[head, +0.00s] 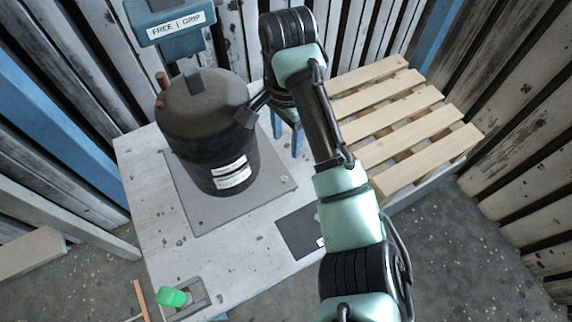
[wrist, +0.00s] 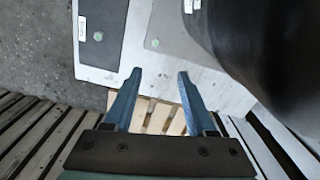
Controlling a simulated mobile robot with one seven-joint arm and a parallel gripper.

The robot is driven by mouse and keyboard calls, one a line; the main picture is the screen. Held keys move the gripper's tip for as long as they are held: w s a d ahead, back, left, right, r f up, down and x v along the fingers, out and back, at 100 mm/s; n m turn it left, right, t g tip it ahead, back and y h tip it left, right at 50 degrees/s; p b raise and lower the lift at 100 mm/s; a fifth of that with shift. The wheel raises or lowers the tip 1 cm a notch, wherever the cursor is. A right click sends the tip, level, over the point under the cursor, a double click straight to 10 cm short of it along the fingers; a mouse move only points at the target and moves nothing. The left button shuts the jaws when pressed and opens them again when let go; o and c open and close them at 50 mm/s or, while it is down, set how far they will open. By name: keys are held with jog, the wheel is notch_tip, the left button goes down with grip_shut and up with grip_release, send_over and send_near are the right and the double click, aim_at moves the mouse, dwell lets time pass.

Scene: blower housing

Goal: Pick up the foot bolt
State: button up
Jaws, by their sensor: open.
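A small greenish round bolt head (head: 284,179), which looks like the foot bolt, sits near the right corner of the grey base plate (head: 205,215) under the black blower housing (head: 205,130). In the wrist view, the bolt head (wrist: 152,43) shows beyond my fingertips, roughly between them and toward the top. My gripper (head: 287,135) is open, with its blue fingers pointing down to the right of the housing. In the wrist view, my gripper (wrist: 160,74) has nothing between its fingers. My arm hides part of the area around it in the head view.
The housing (wrist: 270,45) stands close on the right in the wrist view. A wooden pallet (head: 400,120) lies at the right. A dark mat (head: 298,232) with a white label and a grey tray (head: 196,290) with a green cylinder (head: 172,297) are on the table (head: 250,265).

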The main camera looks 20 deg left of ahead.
jog(key=f, duration=0.2)
jog(key=f+b, duration=0.1)
jog(key=f, duration=0.1)
jog(key=f+b, duration=0.1)
jog(key=f, duration=0.1)
jog(key=shift+s+d+f, duration=0.1)
jog(key=shift+s+f, duration=0.2)
jog(key=shift+f, duration=0.05)
jog(key=f+b, duration=0.1)
jog(key=f, duration=0.1)
jog(key=f+b, duration=0.2)
jog(key=shift+s+d+f, duration=0.1)
jog(key=shift+s, duration=0.3)
jog(key=shift+f, duration=0.5)
grip_shut()
notch_tip(320, 180, up, 10)
jog(key=p, duration=0.4)
jog(key=shift+r, duration=0.1)
notch_tip(320, 180, up, 5)
jog(key=p, duration=0.7)
send_over(286, 178)
